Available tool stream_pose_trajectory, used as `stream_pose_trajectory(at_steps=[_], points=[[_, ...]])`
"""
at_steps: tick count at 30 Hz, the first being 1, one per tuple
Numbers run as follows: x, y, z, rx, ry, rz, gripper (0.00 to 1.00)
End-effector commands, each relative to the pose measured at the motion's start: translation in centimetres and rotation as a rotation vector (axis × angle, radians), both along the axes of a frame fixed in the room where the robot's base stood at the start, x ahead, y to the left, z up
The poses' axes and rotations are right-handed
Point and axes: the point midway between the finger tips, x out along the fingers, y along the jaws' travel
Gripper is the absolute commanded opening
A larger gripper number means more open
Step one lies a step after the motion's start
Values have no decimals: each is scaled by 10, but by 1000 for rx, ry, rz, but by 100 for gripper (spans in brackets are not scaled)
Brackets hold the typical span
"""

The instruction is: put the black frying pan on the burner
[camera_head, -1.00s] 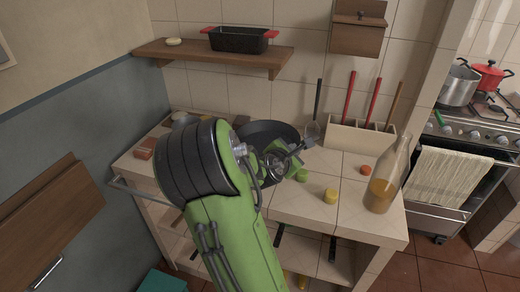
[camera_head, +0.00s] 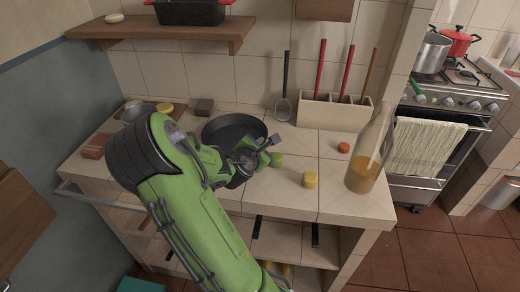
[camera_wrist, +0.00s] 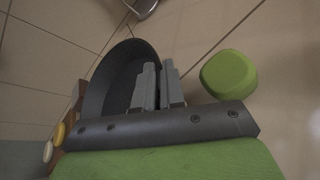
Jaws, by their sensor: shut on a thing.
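The black frying pan (camera_head: 228,125) sits at the back of the tiled counter; my arm hides its near side. It also shows in the wrist view (camera_wrist: 105,88). My gripper (camera_head: 240,158) is at the pan's near right side. In the wrist view my gripper's fingers (camera_wrist: 158,78) are close together at the pan's edge, shut on it; the exact grip is partly hidden. The stove (camera_head: 448,112) stands at the right, apart from the counter. A burner (camera_head: 464,77) shows on its top near the pots.
A green block (camera_wrist: 228,75) lies just right of my fingers. A utensil rack (camera_head: 325,112) is behind. A grey pot (camera_head: 432,54) and red pot (camera_head: 456,43) occupy the stove's back.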

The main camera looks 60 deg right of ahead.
Motion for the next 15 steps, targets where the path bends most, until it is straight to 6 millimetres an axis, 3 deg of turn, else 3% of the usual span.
stream_pose_trajectory(at_steps=[7,8,12,15], points=[[0,0,0,1,-2,1,0],[0,0,-1,2,0,0,10],[0,0,0,2,0,0,32],[0,0,0,2,0,0,35]])
